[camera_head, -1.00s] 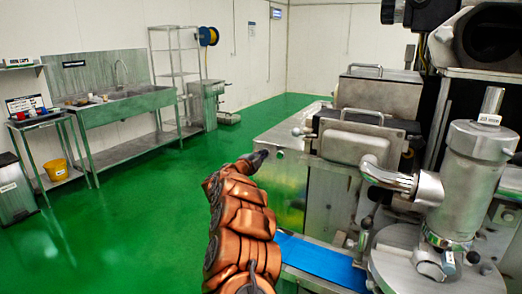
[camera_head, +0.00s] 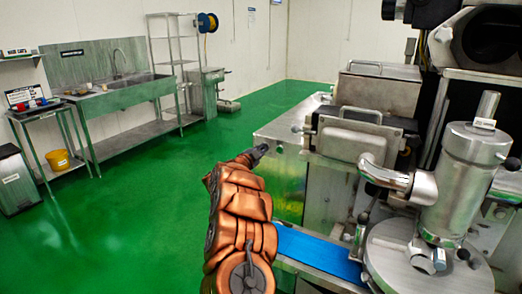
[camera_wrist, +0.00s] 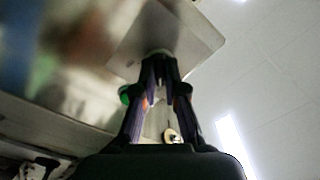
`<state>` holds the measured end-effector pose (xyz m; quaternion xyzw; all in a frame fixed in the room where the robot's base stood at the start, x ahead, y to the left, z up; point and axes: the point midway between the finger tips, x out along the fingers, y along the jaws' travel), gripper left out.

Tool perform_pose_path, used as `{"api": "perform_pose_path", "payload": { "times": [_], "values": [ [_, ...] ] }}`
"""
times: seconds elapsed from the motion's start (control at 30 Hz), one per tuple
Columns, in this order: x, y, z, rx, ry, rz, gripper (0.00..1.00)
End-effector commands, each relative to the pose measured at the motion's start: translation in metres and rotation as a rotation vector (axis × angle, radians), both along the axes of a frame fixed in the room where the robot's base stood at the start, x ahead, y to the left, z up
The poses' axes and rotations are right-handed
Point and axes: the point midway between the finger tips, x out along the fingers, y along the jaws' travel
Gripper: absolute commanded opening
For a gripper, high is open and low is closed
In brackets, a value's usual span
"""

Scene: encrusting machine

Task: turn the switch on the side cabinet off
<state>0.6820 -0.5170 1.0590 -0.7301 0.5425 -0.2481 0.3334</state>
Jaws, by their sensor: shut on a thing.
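The side cabinet (camera_head: 285,132) is a metal box at the left end of the machine. My gripper (camera_head: 260,150) reaches its left face, near the top edge, in the head view. In the wrist view, my gripper (camera_wrist: 160,62) has its dark fingers drawn together at the tips against a grey metal panel (camera_wrist: 190,35). They are shut on a small part there, which I take to be the switch; the fingers hide most of it, so its turn position cannot be read. A green round part (camera_wrist: 124,95) shows beside the left finger.
The machine with its metal cylinder (camera_head: 462,170) and blue belt (camera_head: 318,254) stands to the right of my arm. A sink bench (camera_head: 125,95) and a small table with a yellow bucket (camera_head: 60,160) stand at the left. The green floor (camera_head: 130,215) between is clear.

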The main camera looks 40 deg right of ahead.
Motion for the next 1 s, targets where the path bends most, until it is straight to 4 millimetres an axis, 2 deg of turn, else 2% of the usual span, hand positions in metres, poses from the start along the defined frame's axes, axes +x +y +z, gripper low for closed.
{"api": "perform_pose_path", "payload": {
  "times": [0.17,0.2,0.43,0.77,1.0],
  "values": [
    [0.0,0.0,-0.001,0.002,0.002,-0.001,0.0],
    [0.0,0.0,-0.001,0.002,0.002,-0.001,0.12],
    [0.0,0.0,-0.001,0.001,0.0,0.0,0.35],
    [0.0,0.001,0.0,0.001,0.0,0.0,0.35],
    [-0.005,0.018,0.0,0.004,0.0,0.001,0.35]
  ]
}}
